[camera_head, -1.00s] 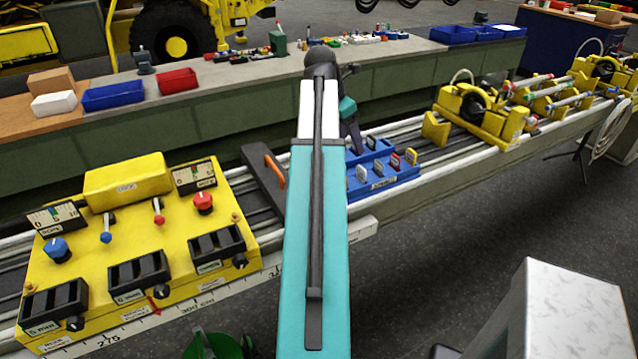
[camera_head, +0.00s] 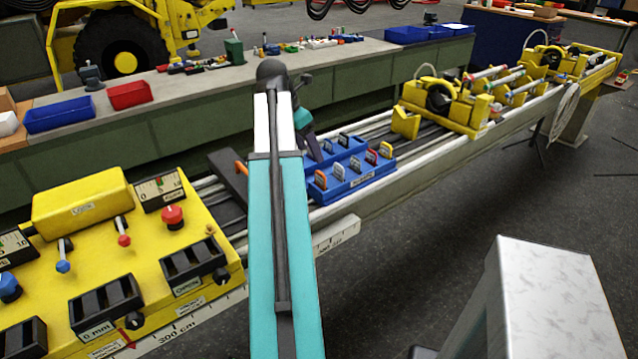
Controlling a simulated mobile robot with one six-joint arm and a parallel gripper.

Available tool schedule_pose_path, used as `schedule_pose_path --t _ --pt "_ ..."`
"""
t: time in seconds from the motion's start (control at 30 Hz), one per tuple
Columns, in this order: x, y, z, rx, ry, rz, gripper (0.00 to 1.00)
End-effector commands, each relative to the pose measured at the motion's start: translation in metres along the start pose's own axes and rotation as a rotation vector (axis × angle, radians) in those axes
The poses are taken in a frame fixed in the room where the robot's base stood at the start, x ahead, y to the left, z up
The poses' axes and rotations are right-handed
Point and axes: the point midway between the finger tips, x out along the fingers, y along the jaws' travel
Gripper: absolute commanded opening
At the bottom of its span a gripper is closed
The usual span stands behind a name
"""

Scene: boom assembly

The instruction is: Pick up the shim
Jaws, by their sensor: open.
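Which one is meant cannot be told. My gripper (camera_head: 314,150) is dark and small, at the tray's back left edge, below the teal wrist. It is open, with no shim visible in it. My arm partly hides it, and whether it touches the tray cannot be told.
A yellow control panel (camera_head: 150,265) with levers and black slots lies on the rails at left. A dark plate with an orange handle (camera_head: 241,168) stands between panel and tray. Yellow clamp fixtures (camera_head: 450,105) stand farther right on the rails. A grey block (camera_head: 545,295) is at front right.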

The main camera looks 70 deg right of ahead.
Motion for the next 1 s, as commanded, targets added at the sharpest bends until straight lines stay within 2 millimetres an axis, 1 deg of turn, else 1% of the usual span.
schedule_pose_path --t 0.13,0.23,0.8,1.0 --pt "0.005 0.001 -0.003 -0.004 0.0 0.001 0.62" --pt "0.012 0.001 -0.004 -0.005 0.001 0.001 0.62" --pt "0.073 0.003 -0.005 -0.007 0.001 0.002 0.62" --pt "0.083 0.003 -0.005 -0.007 0.001 0.003 0.62"
